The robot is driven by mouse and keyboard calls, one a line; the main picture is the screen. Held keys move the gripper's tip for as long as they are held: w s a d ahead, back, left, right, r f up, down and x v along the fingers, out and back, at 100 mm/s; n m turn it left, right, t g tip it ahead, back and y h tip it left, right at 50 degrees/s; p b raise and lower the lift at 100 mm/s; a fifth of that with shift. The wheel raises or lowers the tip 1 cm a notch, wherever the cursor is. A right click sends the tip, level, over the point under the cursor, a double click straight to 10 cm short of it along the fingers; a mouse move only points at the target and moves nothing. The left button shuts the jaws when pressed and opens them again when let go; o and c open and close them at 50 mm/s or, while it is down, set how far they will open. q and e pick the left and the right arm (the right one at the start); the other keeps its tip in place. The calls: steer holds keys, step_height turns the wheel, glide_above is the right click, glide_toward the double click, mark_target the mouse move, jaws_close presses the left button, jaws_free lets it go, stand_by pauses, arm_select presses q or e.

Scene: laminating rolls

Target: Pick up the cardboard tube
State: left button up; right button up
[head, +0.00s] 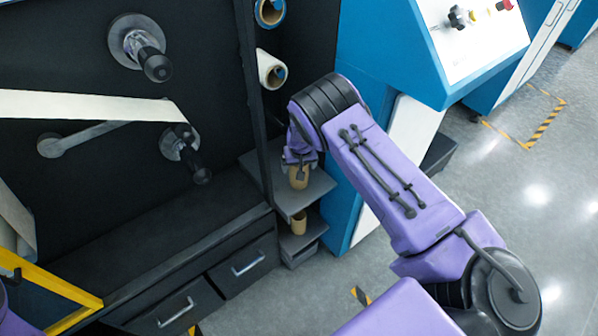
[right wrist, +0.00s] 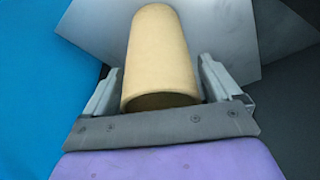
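A tan cardboard tube (head: 299,178) stands on the upper grey shelf (head: 318,188) beside the dark machine in the head view. My right gripper (head: 299,160) reaches down over it and hides its upper part. In the right wrist view the tube (right wrist: 160,60) lies between the two fingers of my right gripper (right wrist: 160,85). A narrow gap shows on each side, so the fingers look open around it. A second tan tube (head: 299,222) stands on the lower shelf. My left gripper is out of view.
A dark panel with spindles (head: 140,48) and a white web (head: 80,105) fills the left. Rolls (head: 270,70) hang above the shelves. A blue cabinet (head: 375,45) stands close on the right of the shelves. Drawers (head: 245,262) lie lower left. Floor beyond my right arm is clear.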

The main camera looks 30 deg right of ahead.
steer(key=c, duration=0.8)
steer(key=shift+o, duration=0.2)
steer(key=shift+r, duration=0.3)
steer(key=s+a+r+b, duration=0.1)
steer(key=s+a+r, duration=0.3)
steer(key=s+r, duration=0.8)
steer(key=shift+s+r, duration=0.25)
steer(key=shift+s, duration=0.5)
